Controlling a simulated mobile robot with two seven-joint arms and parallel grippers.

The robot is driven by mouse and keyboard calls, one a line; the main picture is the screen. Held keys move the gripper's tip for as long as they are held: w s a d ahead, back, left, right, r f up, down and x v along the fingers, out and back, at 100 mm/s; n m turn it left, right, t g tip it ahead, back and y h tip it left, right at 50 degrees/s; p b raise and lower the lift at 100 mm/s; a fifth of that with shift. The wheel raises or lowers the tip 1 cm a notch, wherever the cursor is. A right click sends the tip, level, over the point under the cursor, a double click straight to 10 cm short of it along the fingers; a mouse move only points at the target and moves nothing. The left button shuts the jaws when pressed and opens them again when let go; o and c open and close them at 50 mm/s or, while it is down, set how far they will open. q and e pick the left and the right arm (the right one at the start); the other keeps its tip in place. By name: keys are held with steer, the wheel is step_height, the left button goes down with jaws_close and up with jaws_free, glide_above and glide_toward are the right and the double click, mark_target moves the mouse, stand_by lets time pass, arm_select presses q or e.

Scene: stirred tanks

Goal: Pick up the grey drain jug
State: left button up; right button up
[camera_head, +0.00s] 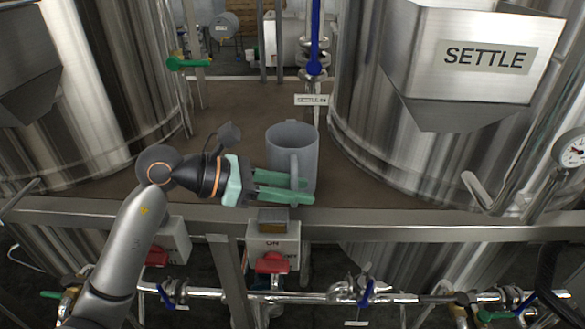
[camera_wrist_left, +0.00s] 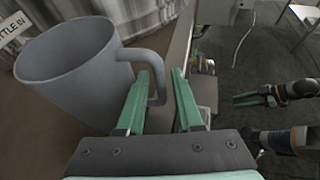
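The grey drain jug (camera_head: 290,140) stands upright on the brown deck between two steel tanks. Its handle faces the front edge. In the left wrist view the jug (camera_wrist_left: 75,75) fills the left side, its open rim tilted in the picture. My left gripper (camera_head: 307,191) comes from the left, its two green fingers at the jug's front. In the left wrist view the fingers (camera_wrist_left: 161,76) are apart, with the handle's outer bar between them and a gap showing. My right gripper (camera_wrist_left: 238,99) appears small at the right of the wrist view; its finger gap is unclear.
A steel rail (camera_head: 400,222) edges the deck in front of the jug. A switch box (camera_head: 287,240) with a red knob sits below. A blue-handled valve pipe (camera_head: 313,66) stands behind. The SETTLE tank (camera_head: 375,110) is at the right. Bare deck (camera_head: 235,105) lies left of the jug.

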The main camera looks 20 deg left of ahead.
arm_select(q)
jaws_close()
stand_by(0.8)
steer(key=shift+r, duration=0.1)
